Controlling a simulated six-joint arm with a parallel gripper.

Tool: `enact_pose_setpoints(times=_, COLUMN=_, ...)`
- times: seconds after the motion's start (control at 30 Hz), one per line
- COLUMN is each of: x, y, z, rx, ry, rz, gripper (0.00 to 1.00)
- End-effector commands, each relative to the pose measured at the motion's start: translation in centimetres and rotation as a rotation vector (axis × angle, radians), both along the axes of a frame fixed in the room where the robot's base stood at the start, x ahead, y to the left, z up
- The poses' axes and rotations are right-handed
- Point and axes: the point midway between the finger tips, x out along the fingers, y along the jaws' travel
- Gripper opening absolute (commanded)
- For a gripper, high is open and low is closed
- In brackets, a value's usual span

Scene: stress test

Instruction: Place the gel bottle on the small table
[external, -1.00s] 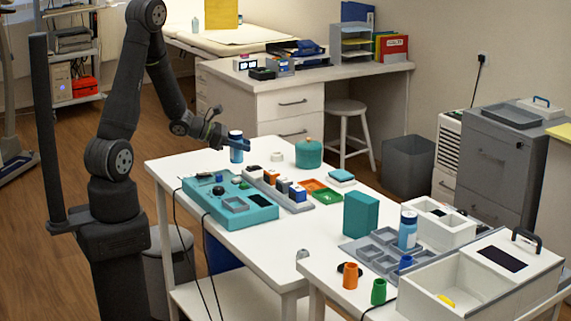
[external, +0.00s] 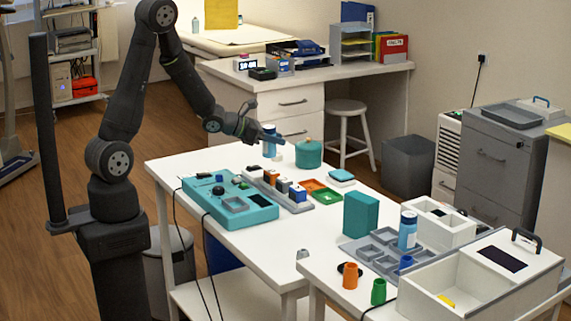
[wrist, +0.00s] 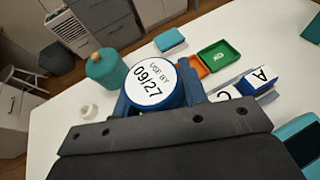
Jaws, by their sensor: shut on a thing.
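My gripper (external: 268,138) is shut on a blue and white bottle (external: 269,150) above the back part of the large white table (external: 262,244), left of the teal lidded pot. In the wrist view the same bottle (wrist: 154,84) sits between the blue fingers, its round white top reading "USE BY 09/27". A similar blue and white bottle (external: 408,232) stands upright by the grey tray at the right. I cannot tell from markings which is the gel bottle. A lower white table (external: 325,282) stands at the front right.
The teal pot (external: 309,154) is close to the held bottle. A teal console (external: 230,204), a grey block rack (external: 278,190), orange and green trays (external: 326,197), and a teal box (external: 361,214) stand on the large table. A white bin (external: 470,280) is at the right.

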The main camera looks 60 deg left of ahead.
Motion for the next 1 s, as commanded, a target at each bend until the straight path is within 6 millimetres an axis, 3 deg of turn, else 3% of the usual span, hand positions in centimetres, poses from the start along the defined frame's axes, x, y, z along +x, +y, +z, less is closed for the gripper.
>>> enact_pose_setpoints(times=0.17, x=1.6, y=-1.0, z=-0.1, rx=-0.006, ry=0.004, rz=0.025, gripper=0.1)
enact_pose_setpoints(times=0.37, x=1.3, y=-0.7, z=-0.1, rx=-0.004, ry=0.003, rz=0.024, gripper=0.1)
enact_pose_setpoints(times=0.47, x=-0.1, y=0.3, z=0.2, rx=-0.001, ry=-0.002, rz=0.005, gripper=0.1)
enact_pose_setpoints(times=0.8, x=-7.6, y=2.5, z=0.5, rx=-0.001, ry=0.0, rz=-0.116, gripper=0.1)
enact_pose_setpoints(times=1.0, x=-8.9, y=3.5, z=-0.2, rx=-0.006, ry=0.007, rz=-0.144, gripper=0.1)
